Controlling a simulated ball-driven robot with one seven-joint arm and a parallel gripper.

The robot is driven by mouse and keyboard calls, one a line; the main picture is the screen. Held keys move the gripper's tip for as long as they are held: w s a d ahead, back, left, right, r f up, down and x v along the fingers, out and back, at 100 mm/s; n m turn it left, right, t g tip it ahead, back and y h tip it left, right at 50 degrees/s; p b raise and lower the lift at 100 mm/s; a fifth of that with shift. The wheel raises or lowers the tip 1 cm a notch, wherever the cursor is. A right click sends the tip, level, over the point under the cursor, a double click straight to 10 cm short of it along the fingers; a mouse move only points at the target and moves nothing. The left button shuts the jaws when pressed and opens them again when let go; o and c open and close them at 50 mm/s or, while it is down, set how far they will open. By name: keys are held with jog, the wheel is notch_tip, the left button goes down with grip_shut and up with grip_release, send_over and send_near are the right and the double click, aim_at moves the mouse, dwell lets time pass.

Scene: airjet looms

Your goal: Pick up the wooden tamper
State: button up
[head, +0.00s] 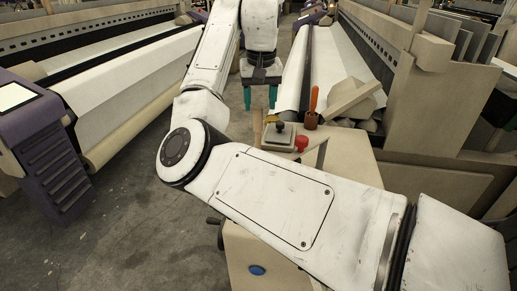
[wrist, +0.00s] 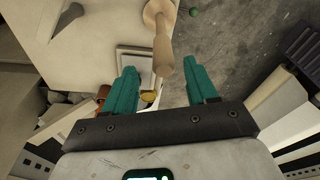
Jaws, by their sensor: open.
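The wooden tamper (wrist: 162,42) shows in the wrist view as a pale wooden handle on a wider round end, near the table edge. Its handle end points down the picture to the gap between my fingertips. In the head view a narrow tan upright piece (head: 257,126), seemingly the tamper, stands left of the square tray, partly hidden by my arm. My gripper (head: 260,98) is above it with two teal fingers apart. In the wrist view my gripper (wrist: 161,68) is open and empty, and neither finger visibly touches the tamper.
Close by on the table are a square tray (head: 274,142) with a dark knob, a red button (head: 301,143) and a brown cup (head: 311,121) holding an orange-handled tool. Looms stand on both sides. A green ball (wrist: 194,12) shows beyond the table edge.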

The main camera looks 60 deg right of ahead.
aim_at(258, 121)
jog(key=f, duration=0.2)
jog(key=f+p, duration=0.1)
jog(key=f, duration=0.1)
jog(key=w+f, duration=0.1)
jog(key=f, duration=0.2)
jog(key=shift+d+f, duration=0.1)
jog(key=shift+d, duration=0.25)
jog(key=shift+c, duration=0.5)
grip_shut()
